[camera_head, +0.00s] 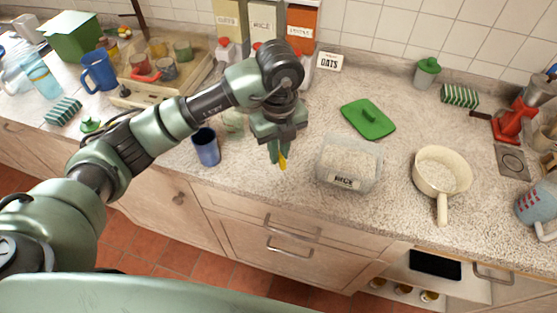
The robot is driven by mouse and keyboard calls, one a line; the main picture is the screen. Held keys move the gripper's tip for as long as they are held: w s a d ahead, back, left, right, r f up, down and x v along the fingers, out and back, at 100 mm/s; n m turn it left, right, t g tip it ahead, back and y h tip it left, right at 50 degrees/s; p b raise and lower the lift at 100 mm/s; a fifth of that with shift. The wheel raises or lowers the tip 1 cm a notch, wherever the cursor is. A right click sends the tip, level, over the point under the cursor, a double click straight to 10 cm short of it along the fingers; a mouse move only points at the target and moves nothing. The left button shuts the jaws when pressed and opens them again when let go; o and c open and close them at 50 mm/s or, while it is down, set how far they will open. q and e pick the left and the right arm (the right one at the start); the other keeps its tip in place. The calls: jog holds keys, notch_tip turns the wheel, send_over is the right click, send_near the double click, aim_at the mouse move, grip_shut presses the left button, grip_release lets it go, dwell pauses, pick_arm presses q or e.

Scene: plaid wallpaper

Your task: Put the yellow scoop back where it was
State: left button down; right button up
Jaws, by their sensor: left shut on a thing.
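The yellow scoop (283,162) is mostly hidden; only a small yellow part shows below the fingers of my left gripper (278,151). My left gripper is shut on it, pointing down over the front part of the counter. A clear container (350,155) with a dark label, holding pale contents, stands just right of the gripper, its top open. A green lid (368,119) with a handle lies behind that container. My right gripper is out of view.
A cream pan (441,172) with its handle toward the front stands to the right. A blue cup (206,147) stands left of the gripper. Labelled boxes (265,24) and an OATS card (329,62) stand at the back. A wooden tray (165,82) holds several cups.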

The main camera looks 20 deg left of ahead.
aim_at(279, 173)
pick_arm(q)
notch_tip(279, 173, down, 4)
jog(key=shift+f+p, duration=0.15)
jog(key=shift+p, duration=0.25)
jog(key=shift+f, duration=0.15)
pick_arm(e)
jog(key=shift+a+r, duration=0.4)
pick_arm(q)
jog(key=shift+f, duration=0.2)
jog(key=c, duration=1.5)
grip_release()
jog(key=shift+r, duration=0.1)
jog(key=shift+o, duration=0.2)
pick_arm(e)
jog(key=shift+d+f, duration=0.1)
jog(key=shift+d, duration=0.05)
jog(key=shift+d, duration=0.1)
